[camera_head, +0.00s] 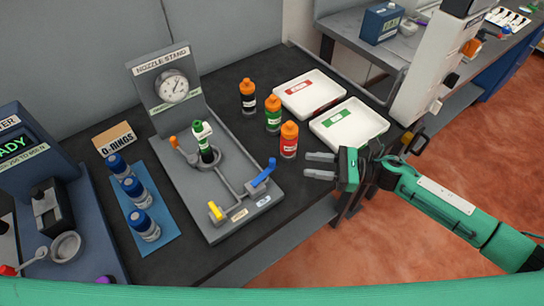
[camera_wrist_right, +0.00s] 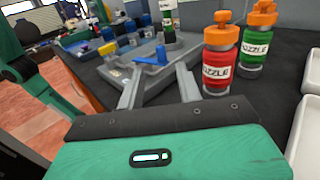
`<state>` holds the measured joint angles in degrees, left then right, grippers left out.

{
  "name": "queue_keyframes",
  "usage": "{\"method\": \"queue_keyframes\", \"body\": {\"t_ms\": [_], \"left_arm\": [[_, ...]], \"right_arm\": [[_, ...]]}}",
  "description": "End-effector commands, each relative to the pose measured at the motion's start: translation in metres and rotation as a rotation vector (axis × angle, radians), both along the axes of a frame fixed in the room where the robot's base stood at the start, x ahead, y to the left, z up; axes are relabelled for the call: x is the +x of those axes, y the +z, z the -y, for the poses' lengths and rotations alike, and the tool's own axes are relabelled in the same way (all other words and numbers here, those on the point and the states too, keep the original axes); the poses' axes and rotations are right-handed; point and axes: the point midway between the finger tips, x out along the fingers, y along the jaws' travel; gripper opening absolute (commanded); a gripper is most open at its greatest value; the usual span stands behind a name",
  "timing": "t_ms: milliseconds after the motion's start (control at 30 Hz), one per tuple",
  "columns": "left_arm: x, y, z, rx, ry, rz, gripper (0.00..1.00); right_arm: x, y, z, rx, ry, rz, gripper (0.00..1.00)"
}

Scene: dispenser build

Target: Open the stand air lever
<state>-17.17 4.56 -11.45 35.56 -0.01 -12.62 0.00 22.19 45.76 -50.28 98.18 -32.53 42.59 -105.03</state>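The grey nozzle stand (camera_head: 190,185) has a round gauge (camera_head: 173,87) on its upright panel. A blue lever (camera_head: 263,173) sits at its right edge, a yellow lever (camera_head: 216,211) at its front and an orange-tipped lever (camera_head: 174,143) at its left. The small labels are too small to read, so I cannot tell which is the air lever. A green-capped nozzle (camera_head: 203,140) stands upright in the ring. My right gripper (camera_head: 308,166) is open and empty, right of the blue lever and apart from it. In the right wrist view, the blue lever (camera_wrist_right: 152,57) shows beyond the fingers. My left gripper is out of view.
Two white trays (camera_head: 350,126) lie at the right table edge. Blue-capped bottles stand on a blue mat (camera_head: 165,225) at left. The table front right of the stand is clear.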

Motion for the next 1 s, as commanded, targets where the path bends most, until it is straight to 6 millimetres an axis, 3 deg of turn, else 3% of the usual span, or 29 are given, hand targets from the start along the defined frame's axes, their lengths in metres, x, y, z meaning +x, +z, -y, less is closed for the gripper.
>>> {"method": "queue_keyframes", "body": {"t_ms": [300,500,700,1000], "left_arm": [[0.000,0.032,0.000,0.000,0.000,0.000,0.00],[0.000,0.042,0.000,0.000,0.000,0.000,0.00],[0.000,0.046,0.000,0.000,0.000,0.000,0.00],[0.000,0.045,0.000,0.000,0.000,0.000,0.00]], "right_arm": [[0.010,0.006,-0.069,0.005,0.000,-0.003,0.36],[0.015,0.004,-0.099,0.003,-0.001,-0.003,0.36],[0.016,0.001,-0.111,0.002,-0.001,-0.004,0.36],[0.017,0.000,-0.112,0.001,-0.002,-0.003,0.34]]}}
